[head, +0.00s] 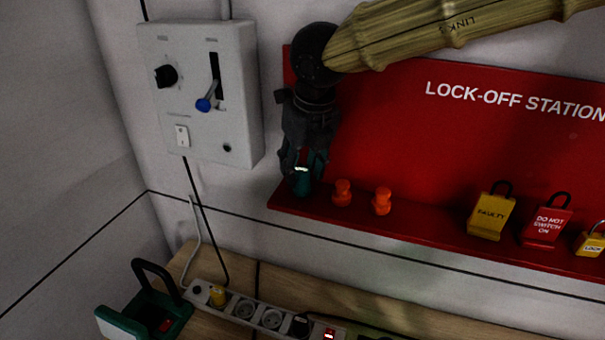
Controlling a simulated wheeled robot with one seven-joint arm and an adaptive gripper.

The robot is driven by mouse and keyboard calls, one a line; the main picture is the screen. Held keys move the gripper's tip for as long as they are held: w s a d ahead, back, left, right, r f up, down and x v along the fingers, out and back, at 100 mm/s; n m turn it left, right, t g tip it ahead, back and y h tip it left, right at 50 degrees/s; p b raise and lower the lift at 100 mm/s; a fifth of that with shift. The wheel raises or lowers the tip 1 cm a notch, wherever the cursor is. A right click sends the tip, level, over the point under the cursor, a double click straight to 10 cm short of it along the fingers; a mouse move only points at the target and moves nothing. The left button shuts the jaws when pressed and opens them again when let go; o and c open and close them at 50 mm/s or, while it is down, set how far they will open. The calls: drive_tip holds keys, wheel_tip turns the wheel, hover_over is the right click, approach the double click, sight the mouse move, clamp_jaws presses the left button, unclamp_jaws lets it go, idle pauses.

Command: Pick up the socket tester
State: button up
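A small teal-green piece (302,186), which looks like the socket tester, stands at the left end of the red board's ledge. A pale bright spot shows at its top. My gripper (303,168) points down over it, with its dark fingers on either side of its upper part. The fingers hide some of the piece. I cannot tell whether they touch it or leave a gap, and the piece appears to be at ledge level.
Two orange knob-shaped pieces (382,201) stand on the ledge (425,229) just right of my gripper. Padlocks (490,213) stand farther right. A grey switch box (205,95) is on the wall at left. Below, a bench (385,312) holds a power strip (257,309) and a green-and-black device (147,313).

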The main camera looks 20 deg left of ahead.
drive_tip(key=shift+w+f, duration=0.1)
drive_tip(key=shift+f, duration=0.45)
drive_tip(key=c, duration=0.8)
drive_tip(key=shift+r, duration=0.1)
